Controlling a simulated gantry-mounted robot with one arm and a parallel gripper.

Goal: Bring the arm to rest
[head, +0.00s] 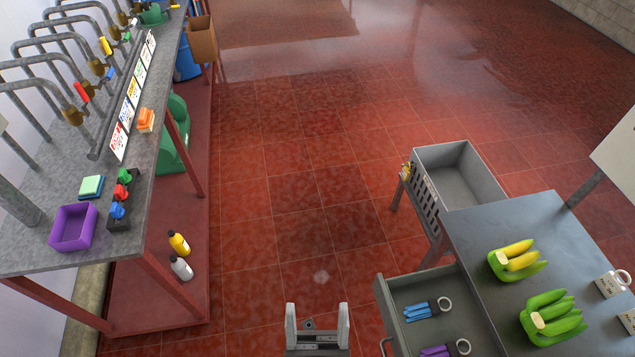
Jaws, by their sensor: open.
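My gripper (317,322) shows at the bottom centre of the head view. Its two pale fingers stand well apart, with nothing between them. It is open and empty above the red tiled floor. The rest of my arm is out of view below the frame. The open drawer (388,318) of the right-hand table is to the right of my gripper, apart from it.
A grey workbench (40,258) with pipes and a purple bin (73,228) runs along the left. At right, a metal table (490,225) bears banana bunches (517,260) and mugs (612,284). A grey crate (455,165) stands behind it. The central floor (300,190) is clear.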

